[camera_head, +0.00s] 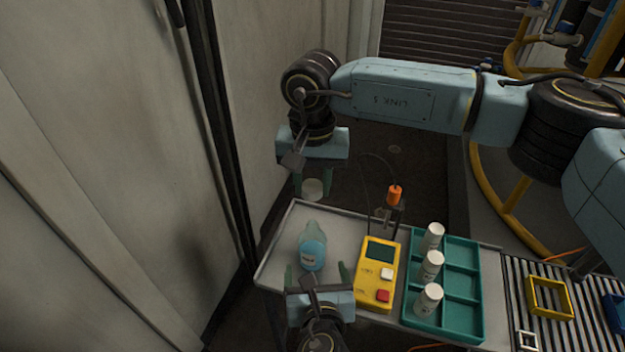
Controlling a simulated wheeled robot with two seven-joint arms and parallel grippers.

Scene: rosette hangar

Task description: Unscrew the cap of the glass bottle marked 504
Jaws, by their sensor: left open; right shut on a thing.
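A pale blue glass bottle (312,250) stands on the grey tray table, with a label too small to read. Its narrow neck shows bare, with no cap on it. My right gripper (313,184), the upper one, is shut on a whitish cap (313,190). In the picture the cap is above the bottle's neck, with a gap between them. My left gripper (318,270), the lower one, is open, its green fingers spread to either side of the bottle's lower part. I cannot tell whether either finger touches the glass.
A yellow device (378,260) with a screen and buttons lies just right of the bottle. A teal divided tray (462,285) holds white-capped containers (431,265). An orange-topped tool (394,196) stands behind the device. The table (280,250) has a raised edge; a wall panel rises at left.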

